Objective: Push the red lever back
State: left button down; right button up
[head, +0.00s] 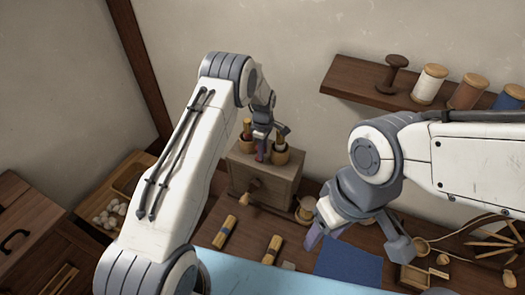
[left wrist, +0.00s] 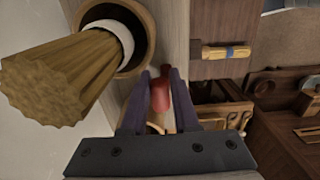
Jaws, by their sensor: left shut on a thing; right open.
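The red lever (left wrist: 160,94) shows in the left wrist view as a short red rod between my left fingers. My left gripper (left wrist: 160,100) is shut on it. My right gripper (head: 357,245) is open and empty, above the table over a blue cloth, well to the right of the box.
Two cups on the box hold brushes (head: 282,131), close on either side of my left gripper; one brush (left wrist: 60,80) is large in the left wrist view. Brush-like tools (head: 225,232) lie on the table. A shelf (head: 352,78) with spools is on the back wall.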

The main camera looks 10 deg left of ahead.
pick_arm(q)
jog(key=shift+w+d+r, duration=0.15)
jog(key=shift+w+r, duration=0.05)
jog(key=shift+w, duration=0.25)
jog(key=c, duration=0.5)
grip_release()
jog(key=shift+f, duration=0.1)
jog(key=shift+c, duration=0.2)
jog(key=shift+s, duration=0.1)
jog(key=shift+r, duration=0.3)
notch_tip(320, 180, up, 9)
jog(key=b, duration=0.4)
jog(key=shift+f, duration=0.2)
jog(key=shift+r, duration=0.65)
